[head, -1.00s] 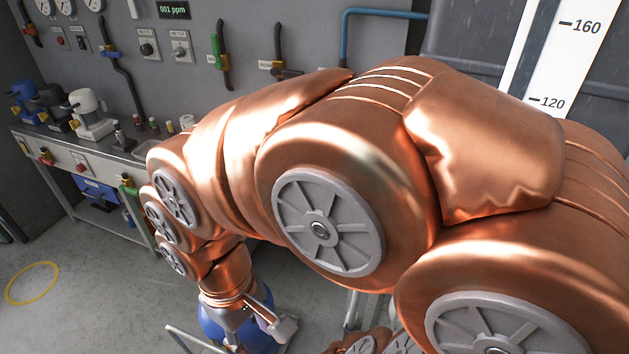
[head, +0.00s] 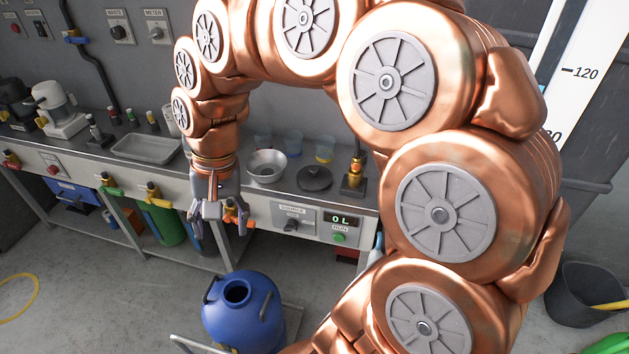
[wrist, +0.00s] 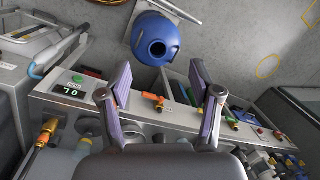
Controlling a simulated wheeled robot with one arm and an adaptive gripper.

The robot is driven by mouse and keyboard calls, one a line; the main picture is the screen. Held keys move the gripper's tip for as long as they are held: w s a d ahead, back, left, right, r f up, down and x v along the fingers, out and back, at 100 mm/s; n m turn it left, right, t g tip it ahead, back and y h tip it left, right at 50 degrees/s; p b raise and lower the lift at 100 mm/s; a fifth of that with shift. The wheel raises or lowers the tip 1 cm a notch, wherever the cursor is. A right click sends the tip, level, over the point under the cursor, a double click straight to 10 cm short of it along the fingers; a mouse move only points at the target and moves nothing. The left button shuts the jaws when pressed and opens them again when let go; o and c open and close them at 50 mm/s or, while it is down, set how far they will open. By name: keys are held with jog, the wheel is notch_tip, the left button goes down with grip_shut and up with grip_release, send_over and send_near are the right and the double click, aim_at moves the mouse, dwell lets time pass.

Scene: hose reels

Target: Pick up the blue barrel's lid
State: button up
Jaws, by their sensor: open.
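The blue barrel (head: 262,318) stands upright at the bottom of the head view, with an open dark mouth on top. It also shows at the top of the wrist view (wrist: 143,36), mouth facing the camera. A dark round lid with a knob (head: 314,180) lies on the workbench, right of a metal bowl; I cannot tell for certain that it is the barrel's. My gripper (head: 219,225) points down at the bench's front edge, above and behind the barrel and left of the lid. Its two fingers (wrist: 163,88) are apart and empty.
The workbench (head: 85,160) holds a metal bowl (head: 267,166), cups, a tray (head: 146,147) and a brass fitting (head: 354,172). Valves stick out of its front, one orange-handled (wrist: 152,97) near my gripper. A black bucket (head: 580,290) stands at right.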

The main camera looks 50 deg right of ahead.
jog(key=w+d+f+m+t+y+b, duration=0.1)
jog(key=w+d+m+t+b, duration=0.1)
jog(key=w+d+m, duration=0.55)
jog(key=m+t+b, duration=0.2)
jog(key=m+b, duration=0.2)
jog(key=m, duration=1.2)
send_near(315, 168)
jog(key=f, duration=0.1)
jog(key=a+f, duration=0.1)
jog(key=shift+s+f+h, duration=0.15)
jog(key=shift+f+h, duration=0.1)
jog(key=shift+h, duration=0.15)
jog(key=shift+d+f+m, duration=0.1)
jog(key=shift+f+m, duration=0.15)
jog(key=shift+f, duration=0.3)
jog(key=shift+w+a+f, duration=0.3)
jog(key=shift+w+f, duration=0.1)
jog(key=shift+f, duration=0.25)
jog(key=w+f, duration=0.1)
jog(key=w+a+f+p, duration=0.1)
jog(key=f, duration=0.1)
jog(key=shift+w+a+f, duration=0.15)
jog(key=shift+w+f, duration=0.05)
jog(key=shift+f, duration=0.05)
jog(key=shift+w+f, duration=0.15)
jog(key=shift+f, duration=0.3)
grip_shut()
